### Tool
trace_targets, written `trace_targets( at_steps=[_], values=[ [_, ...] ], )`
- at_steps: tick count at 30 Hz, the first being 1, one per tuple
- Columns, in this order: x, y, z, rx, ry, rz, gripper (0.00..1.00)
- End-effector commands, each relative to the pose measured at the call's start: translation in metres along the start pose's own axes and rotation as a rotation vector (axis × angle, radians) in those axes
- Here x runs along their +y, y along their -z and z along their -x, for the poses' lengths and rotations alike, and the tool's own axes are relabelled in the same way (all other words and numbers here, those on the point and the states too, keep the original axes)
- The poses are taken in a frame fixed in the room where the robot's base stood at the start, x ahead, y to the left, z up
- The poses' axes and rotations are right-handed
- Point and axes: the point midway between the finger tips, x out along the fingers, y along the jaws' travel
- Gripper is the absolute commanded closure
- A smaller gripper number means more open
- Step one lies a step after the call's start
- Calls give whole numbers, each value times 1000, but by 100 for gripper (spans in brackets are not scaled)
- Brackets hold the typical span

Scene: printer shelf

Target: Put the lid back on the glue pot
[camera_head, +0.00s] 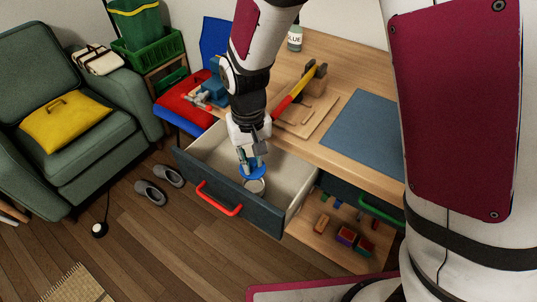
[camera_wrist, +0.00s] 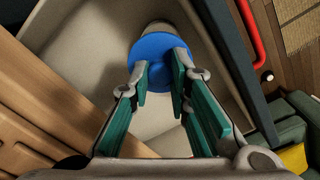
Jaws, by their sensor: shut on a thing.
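My gripper (camera_head: 252,160) points down into the open drawer, shut on a round blue lid (camera_head: 252,172). In the wrist view the lid (camera_wrist: 158,48) lies flat at the tips of the two green-padded fingers (camera_wrist: 161,72). The fingers stand a little apart, and what they grip on the lid is mostly hidden. A pale round tin (camera_head: 254,187) shows just below the lid inside the drawer. I cannot tell whether the lid touches it. The glue pot (camera_head: 295,39), with a white label, stands at the back of the desk, well apart from my gripper.
The drawer (camera_head: 288,163) is pulled out, with a red handle (camera_head: 219,199). A red and blue chair (camera_head: 186,98) is at the left. Colored blocks (camera_head: 346,236) sit on a lower shelf.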

Motion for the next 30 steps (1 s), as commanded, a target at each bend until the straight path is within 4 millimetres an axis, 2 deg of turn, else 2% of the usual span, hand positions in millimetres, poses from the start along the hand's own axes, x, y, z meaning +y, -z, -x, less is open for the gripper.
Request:
trace_targets(
  at_steps=[8,24,30],
  values=[
    [-2,1,-10,-1,0,9,94],
    [-1,0,-55,-1,0,7,94],
    [-2,0,-64,0,0,7,94]
  ],
)
